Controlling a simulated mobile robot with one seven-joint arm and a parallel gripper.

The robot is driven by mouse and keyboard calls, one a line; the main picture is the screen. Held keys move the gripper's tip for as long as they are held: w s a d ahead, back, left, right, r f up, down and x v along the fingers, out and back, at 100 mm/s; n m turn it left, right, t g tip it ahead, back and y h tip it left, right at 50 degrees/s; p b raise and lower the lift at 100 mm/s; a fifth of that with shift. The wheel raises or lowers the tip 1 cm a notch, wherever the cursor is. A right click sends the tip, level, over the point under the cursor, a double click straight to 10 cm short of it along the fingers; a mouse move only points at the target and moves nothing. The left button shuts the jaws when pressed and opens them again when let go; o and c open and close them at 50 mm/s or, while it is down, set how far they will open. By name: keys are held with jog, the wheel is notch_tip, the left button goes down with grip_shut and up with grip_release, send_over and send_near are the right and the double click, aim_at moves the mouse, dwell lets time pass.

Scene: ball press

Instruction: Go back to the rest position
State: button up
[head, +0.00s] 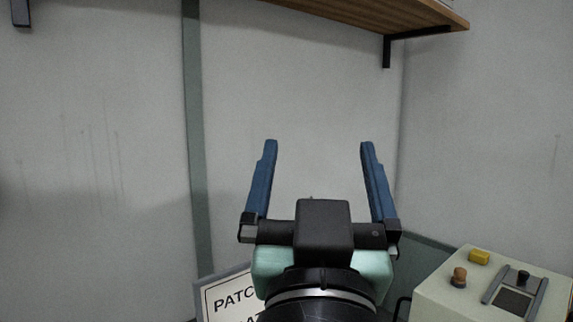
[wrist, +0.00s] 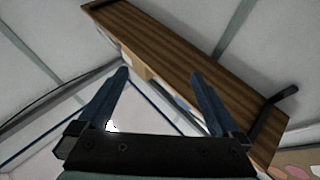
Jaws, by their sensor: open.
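My gripper (head: 319,148) is in the lower middle of the head view, raised in front of the grey wall. Its two blue fingers are wide apart and point up. Nothing is between them. In the wrist view my gripper (wrist: 158,75) also shows open and empty, with the wooden shelf behind its right finger. The wrist view is tilted.
A wooden shelf (head: 400,12) on dark brackets is on the wall above. A pale control box (head: 440,296) with a yellow block (head: 479,257) and an orange-brown knob (head: 459,277) stands at lower right. A partly hidden sign (head: 228,299) is at lower left of my gripper.

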jog(key=s+a+r+n+t+y, duration=0.1)
jog(key=s+a+r+t+y, duration=0.1)
jog(key=s+r, duration=0.5)
jog(key=shift+s+a+t, duration=0.2)
jog(key=shift+a+t, duration=0.35)
jog(key=shift+t, duration=0.45)
